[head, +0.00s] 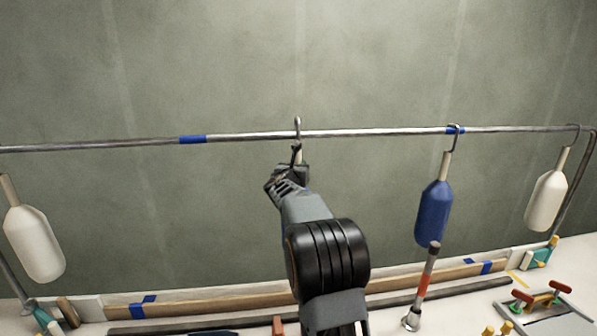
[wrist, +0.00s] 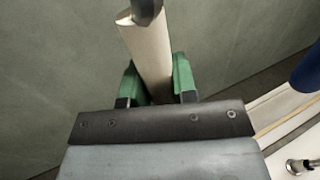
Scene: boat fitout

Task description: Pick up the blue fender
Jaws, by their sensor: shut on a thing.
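The blue fender (head: 434,213) hangs by a hook from the rail, right of my arm. It has a pale neck, and part of a blue body shows at the right edge in the wrist view (wrist: 308,70). My gripper (head: 290,172) is well left of it, just under the rail. In the wrist view my gripper's green fingers (wrist: 158,82) are shut on a pale neck (wrist: 148,45), with a dark metal hook at its top. That hook (head: 297,126) is at the rail in the head view. The body below this neck is hidden, so its colour cannot be told.
The metal rail (head: 365,133) runs across the view, with blue tape marks. White fenders hang at the far left (head: 34,243) and far right (head: 547,201). An orange-banded rod (head: 424,280) stands below the blue fender. Tools lie at the lower right.

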